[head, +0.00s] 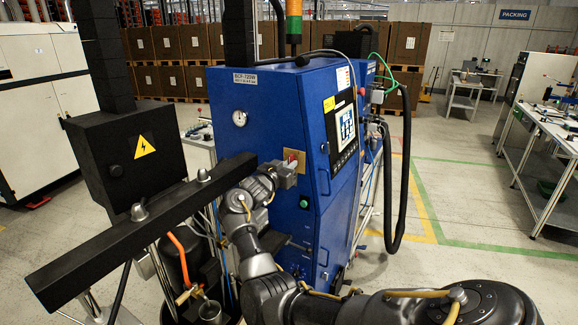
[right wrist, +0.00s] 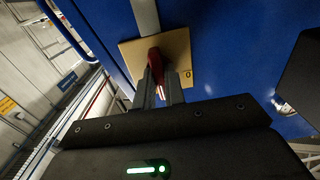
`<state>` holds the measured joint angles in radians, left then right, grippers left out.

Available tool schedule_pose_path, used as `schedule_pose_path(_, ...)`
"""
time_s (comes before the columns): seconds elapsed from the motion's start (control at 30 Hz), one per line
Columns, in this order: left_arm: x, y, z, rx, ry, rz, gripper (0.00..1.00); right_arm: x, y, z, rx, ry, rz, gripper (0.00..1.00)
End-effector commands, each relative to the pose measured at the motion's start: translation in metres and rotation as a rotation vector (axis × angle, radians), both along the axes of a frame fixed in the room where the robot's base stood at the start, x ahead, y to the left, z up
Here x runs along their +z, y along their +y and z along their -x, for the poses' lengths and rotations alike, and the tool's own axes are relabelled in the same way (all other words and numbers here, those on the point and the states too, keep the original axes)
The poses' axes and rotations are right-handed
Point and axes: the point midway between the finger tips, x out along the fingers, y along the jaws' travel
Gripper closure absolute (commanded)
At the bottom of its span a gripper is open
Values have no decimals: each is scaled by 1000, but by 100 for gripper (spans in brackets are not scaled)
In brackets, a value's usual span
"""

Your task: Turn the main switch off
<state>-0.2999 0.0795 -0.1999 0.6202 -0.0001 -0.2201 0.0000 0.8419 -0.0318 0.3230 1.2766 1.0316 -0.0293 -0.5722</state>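The main switch is a red handle (head: 291,155) on a yellow plate (head: 302,161) on the side of the blue cabinet (head: 262,120). In the right wrist view, the red handle (right wrist: 156,60) stands out from the yellow plate (right wrist: 179,52), with a "0" mark at the plate's right. My right gripper (head: 288,168) is at the switch. In the wrist view, its two fingers (right wrist: 160,86) lie close along both sides of the handle and look closed on it. They hide part of the handle. My left gripper is not in view.
A round gauge (head: 239,118) and a green button (head: 304,203) are on the cabinet near the switch. A screen panel (head: 344,127) is on its right face. A black electrical box (head: 125,155) stands left, behind a dark beam (head: 130,230). The floor at right is open.

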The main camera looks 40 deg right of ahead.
Motion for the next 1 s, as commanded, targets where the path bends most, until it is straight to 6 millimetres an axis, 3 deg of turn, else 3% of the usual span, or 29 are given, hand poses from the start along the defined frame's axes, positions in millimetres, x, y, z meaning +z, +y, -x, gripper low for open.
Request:
schedule_pose_path(0.27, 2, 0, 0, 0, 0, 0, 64, 1, 0, 0, 0, 8, 2, 100)
schedule_pose_path(1.0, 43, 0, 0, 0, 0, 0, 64, 1, 0, 0, 0, 221, 62, 100)
